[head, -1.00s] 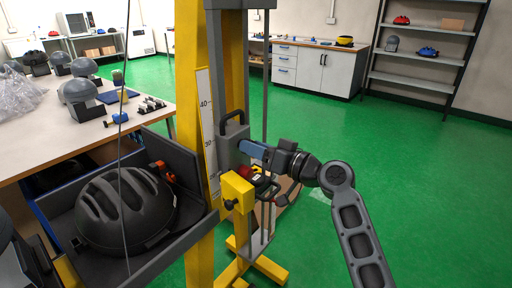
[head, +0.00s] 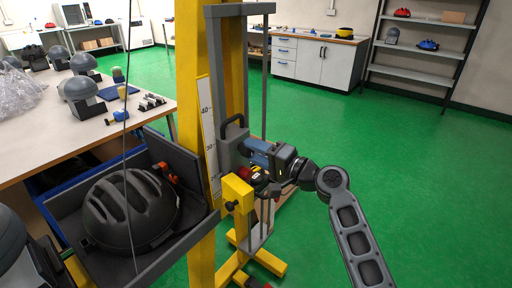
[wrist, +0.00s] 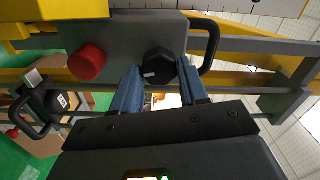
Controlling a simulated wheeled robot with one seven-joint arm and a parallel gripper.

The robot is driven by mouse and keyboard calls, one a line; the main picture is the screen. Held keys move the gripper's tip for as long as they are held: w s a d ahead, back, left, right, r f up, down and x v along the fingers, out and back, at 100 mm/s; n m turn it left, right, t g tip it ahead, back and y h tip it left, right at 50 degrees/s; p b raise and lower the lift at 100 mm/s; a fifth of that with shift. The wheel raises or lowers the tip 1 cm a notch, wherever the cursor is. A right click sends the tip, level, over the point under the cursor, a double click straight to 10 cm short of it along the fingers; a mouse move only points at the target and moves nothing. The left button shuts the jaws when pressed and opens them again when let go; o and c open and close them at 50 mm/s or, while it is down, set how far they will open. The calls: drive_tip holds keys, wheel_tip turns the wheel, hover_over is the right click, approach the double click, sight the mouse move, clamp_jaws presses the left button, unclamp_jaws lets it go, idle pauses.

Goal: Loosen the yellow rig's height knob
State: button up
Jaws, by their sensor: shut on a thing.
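The yellow rig (head: 188,75) is an upright post with a white height scale (head: 209,135). A grey carriage plate (head: 230,158) with a loop handle sits beside the scale. In the wrist view, a black faceted knob (wrist: 159,65) stands on that plate, between the blue fingertips of my gripper (wrist: 160,82). My gripper is shut on this knob. It also shows in the head view (head: 247,150), reaching in from the right; there the knob is hidden behind the fingers. A red round knob (wrist: 86,62) is left of the black one, apart from the fingers.
A black helmet (head: 130,208) sits in a grey tray left of the post. A thin cable (head: 126,100) hangs over it. A yellow block with a dark knob (head: 235,193) is just below my gripper. Green floor (head: 420,200) is clear on the right.

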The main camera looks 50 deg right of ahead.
drive_tip(key=shift+d+r+m+p, duration=0.1)
drive_tip(key=shift+m+p, duration=0.4)
drive_tip(key=shift+m, duration=0.7)
drive_tip(key=o, duration=1)
drive_tip(key=shift+o, duration=0.2)
drive_tip(key=shift+s, duration=0.1)
drive_tip(key=s+b, duration=0.1)
drive_tip(key=s, duration=0.6)
drive_tip(key=shift+s+b, duration=0.3)
drive_tip(key=shift+s, duration=0.05)
